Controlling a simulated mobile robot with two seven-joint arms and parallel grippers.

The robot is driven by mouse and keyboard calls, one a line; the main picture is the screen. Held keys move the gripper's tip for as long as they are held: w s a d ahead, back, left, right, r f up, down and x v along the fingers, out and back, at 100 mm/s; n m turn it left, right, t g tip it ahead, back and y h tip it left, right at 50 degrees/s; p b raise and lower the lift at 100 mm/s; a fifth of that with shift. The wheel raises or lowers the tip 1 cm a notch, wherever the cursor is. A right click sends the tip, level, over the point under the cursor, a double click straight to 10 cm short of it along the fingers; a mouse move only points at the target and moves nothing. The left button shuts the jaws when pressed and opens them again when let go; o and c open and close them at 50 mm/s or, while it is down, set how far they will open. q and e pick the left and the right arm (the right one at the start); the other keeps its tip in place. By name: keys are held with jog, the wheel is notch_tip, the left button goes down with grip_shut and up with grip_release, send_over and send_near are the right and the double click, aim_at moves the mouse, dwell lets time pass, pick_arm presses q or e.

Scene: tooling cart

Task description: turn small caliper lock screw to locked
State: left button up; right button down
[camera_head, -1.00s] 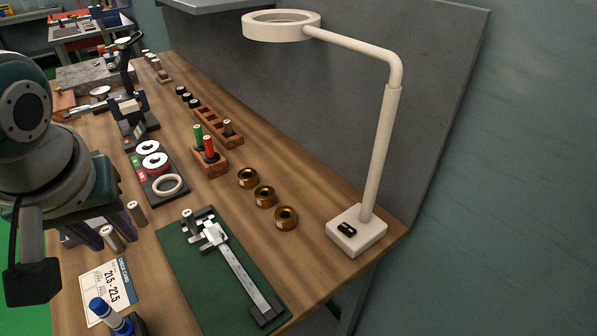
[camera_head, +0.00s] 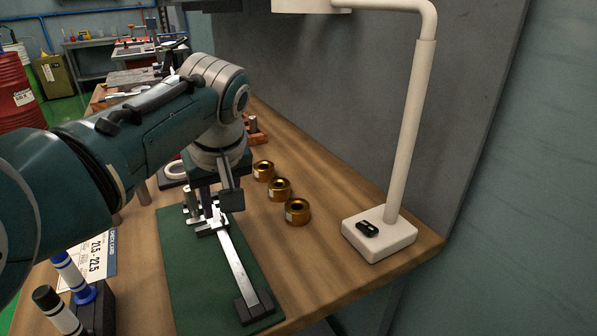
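The caliper (camera_head: 236,264) lies on the green mat (camera_head: 187,286), its beam running toward the front right. Its jaws and slider are at the far end, partly covered by my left gripper (camera_head: 212,205). My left arm comes in from the left and the gripper points down over the slider. The small lock screw cannot be made out behind the gripper. Whether the fingers are apart or touch the caliper cannot be told. My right gripper is not in view.
Several brass rings (camera_head: 280,189) stand right of the mat. The lamp base (camera_head: 379,234) is at the right table edge. A check card (camera_head: 88,252) and marker pens (camera_head: 73,274) in a dark holder are at the front left.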

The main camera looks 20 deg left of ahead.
pick_arm(q)
jog(key=shift+w+a+f, duration=0.15)
jog(key=shift+f, duration=0.4)
grip_shut()
dwell(1.1)
